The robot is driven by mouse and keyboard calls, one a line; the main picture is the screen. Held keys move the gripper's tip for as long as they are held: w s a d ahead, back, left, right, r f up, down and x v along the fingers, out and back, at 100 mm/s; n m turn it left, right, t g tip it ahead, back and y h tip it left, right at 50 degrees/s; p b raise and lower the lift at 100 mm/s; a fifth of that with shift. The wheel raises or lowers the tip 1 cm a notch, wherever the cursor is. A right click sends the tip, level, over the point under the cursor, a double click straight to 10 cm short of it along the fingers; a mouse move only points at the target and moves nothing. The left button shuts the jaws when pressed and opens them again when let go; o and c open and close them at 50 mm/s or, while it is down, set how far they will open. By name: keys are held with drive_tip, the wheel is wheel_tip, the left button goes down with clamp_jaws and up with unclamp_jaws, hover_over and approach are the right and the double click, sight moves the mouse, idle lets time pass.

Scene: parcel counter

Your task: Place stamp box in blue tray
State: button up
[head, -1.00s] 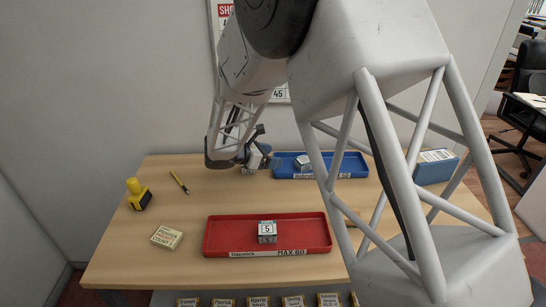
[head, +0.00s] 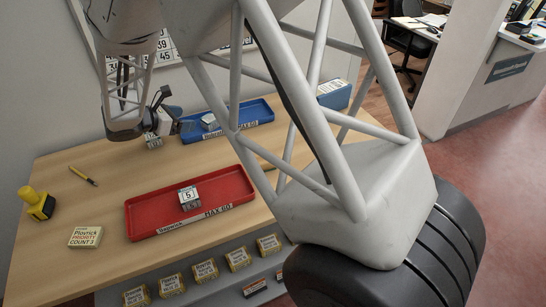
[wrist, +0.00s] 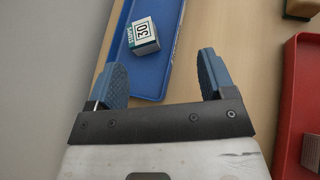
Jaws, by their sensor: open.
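The blue tray (head: 250,112) lies at the back of the table. A small white-and-dark box (head: 209,122), marked 30 in the wrist view (wrist: 143,37), sits in it. My gripper (head: 180,126) is at the tray's left end, and its blue fingers (wrist: 163,85) are spread with nothing between them. Another small pale box (head: 153,141) shows below the gripper in the head view, partly hidden. A cream box (head: 85,237) reading "Plovrick PRIORITY COUNT 3" lies at the table's front left. I cannot tell which box is the stamp box.
A red tray (head: 140,222) in front holds a small box marked 5 (head: 189,197). A yellow stamp (head: 40,204) and a pen (head: 83,175) are at left. Several labelled boxes (head: 205,271) line the shelf below. A blue box (head: 335,93) stands at back right.

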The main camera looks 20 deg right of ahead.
drive_tip(key=s+d+r+m+g+y, duration=0.25)
drive_tip(key=s+d+r+m, duration=0.3)
drive_tip(key=s, duration=0.35)
drive_tip(key=s+d+r+m+g+y, duration=0.1)
drive_tip(key=s+d+r+m+y, duration=0.35)
drive_tip(key=s, duration=0.45)
drive_tip(key=s+d+r+m+t+y, duration=0.1)
drive_tip(key=s+m, duration=0.4)
drive_tip(key=s, duration=0.6)
drive_tip(key=s+d+r+m+t+y, duration=0.1)
drive_tip(key=s+m+y, duration=0.3)
drive_tip(key=s, duration=0.7)
drive_tip(key=shift+s+d+r+m, duration=0.25)
drive_tip(key=shift+d+r+m, duration=0.1)
drive_tip(key=shift+r+m, duration=0.6)
